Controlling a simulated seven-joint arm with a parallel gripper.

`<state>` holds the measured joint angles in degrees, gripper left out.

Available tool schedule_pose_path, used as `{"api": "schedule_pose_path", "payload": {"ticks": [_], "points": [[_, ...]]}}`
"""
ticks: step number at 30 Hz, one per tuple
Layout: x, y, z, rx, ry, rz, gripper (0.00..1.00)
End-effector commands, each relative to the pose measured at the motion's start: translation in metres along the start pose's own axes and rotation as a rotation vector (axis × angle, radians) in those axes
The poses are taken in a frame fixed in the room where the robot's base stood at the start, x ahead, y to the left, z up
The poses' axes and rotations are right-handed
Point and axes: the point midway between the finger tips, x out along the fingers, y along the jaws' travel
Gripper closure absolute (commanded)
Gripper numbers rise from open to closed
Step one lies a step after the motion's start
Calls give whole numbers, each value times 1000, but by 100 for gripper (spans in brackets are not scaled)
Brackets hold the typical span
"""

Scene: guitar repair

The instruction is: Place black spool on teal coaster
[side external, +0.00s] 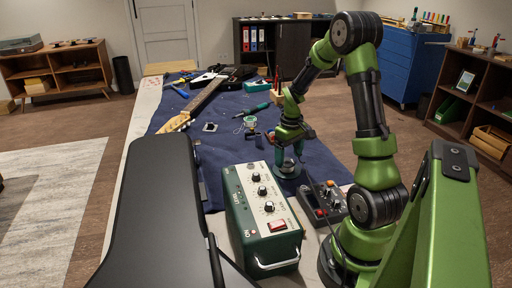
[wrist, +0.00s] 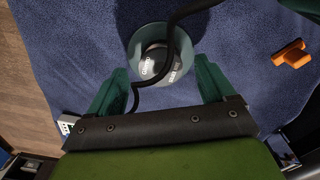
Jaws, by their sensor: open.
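My gripper (side external: 290,156) points down over the near part of the blue mat, and its teal fingers are apart. In the wrist view, a round grey-teal disc, seemingly the teal coaster (wrist: 136,49), lies just ahead between the fingertips of my gripper (wrist: 165,82). A dark round piece with pale lettering, seemingly the black spool (wrist: 153,65), sits within the disc's outline. A black cable crosses in front and hides part of it. In the side view, the coaster (side external: 287,173) shows low beneath the fingers; the spool is not clear there. No finger visibly touches the spool.
A green control box (side external: 262,215) with knobs stands close in front of my gripper, and a dark pedal unit (side external: 325,200) is at its right. A small reel (side external: 250,123), a green-handled tool (side external: 251,110) and a guitar (side external: 205,98) lie farther back.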

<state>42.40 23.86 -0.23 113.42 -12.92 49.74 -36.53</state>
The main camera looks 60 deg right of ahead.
Motion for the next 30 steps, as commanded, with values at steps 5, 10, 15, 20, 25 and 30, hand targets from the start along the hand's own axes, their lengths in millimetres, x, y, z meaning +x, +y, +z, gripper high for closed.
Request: {"api": "schedule_pose_path", "payload": {"ticks": [5, 10, 15, 20, 25, 30], "points": [[-42, 0, -1, 1, 7, 3, 17], [-74, 0, 0, 1, 4, 1, 17], [-93, 0, 0, 0, 1, 1, 17], [-111, -21, 0, -6, 40, 1, 17], [-151, -100, 14, -12, 193, -26, 17], [-182, -186, 59, -8, 370, -134, 17]]}}
